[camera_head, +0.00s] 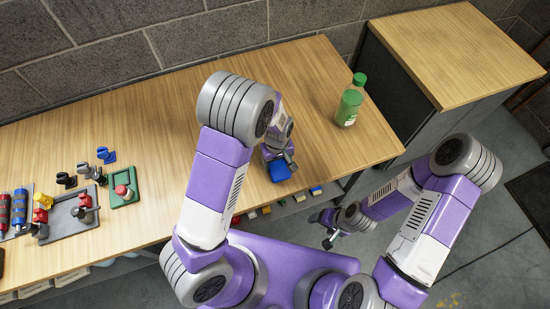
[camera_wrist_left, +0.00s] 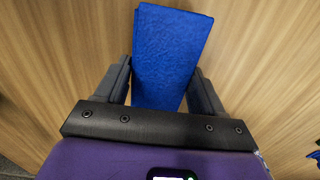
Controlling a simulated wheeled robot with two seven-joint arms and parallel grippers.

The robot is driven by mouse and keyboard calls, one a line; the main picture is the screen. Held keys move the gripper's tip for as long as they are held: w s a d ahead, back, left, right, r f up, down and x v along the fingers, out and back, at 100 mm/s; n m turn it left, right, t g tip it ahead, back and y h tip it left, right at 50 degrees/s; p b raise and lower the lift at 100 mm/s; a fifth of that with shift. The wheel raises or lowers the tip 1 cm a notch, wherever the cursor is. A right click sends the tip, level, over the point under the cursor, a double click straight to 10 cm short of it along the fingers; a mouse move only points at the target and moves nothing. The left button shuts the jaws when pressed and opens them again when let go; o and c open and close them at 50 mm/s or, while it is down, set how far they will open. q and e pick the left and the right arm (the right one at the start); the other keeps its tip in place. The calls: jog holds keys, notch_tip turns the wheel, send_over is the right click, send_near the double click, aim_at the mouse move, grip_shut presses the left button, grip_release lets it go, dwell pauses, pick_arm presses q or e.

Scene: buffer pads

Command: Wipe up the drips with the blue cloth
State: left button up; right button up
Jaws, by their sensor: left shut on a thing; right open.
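The blue cloth (camera_head: 279,171) is at the wooden table near its front edge, below my left gripper (camera_head: 279,160). In the left wrist view the blue cloth (camera_wrist_left: 170,58) looks like a folded rectangular pad, and my left gripper (camera_wrist_left: 165,95) is shut on it, one finger on each side. I cannot tell whether the cloth touches the table. My right gripper (camera_head: 327,230) is open and empty, off the table's front edge, low over the floor. No drips are visible in either view; my left arm hides part of the table.
A green bottle (camera_head: 349,102) stands on the table (camera_head: 320,75) to the right of my left gripper. A green pad with a red button (camera_head: 123,190), a grey tray (camera_head: 72,217) and several small parts lie on the left. A wooden-topped cabinet (camera_head: 455,50) stands at the right.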

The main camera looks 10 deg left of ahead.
pick_arm(q)
jog(key=r, duration=0.1)
jog(key=r+p, duration=0.2)
jog(key=shift+w+r, duration=0.1)
jog(key=shift+w, duration=0.15)
jog(key=shift+r+p, duration=1.55)
jog(key=shift+r, duration=0.25)
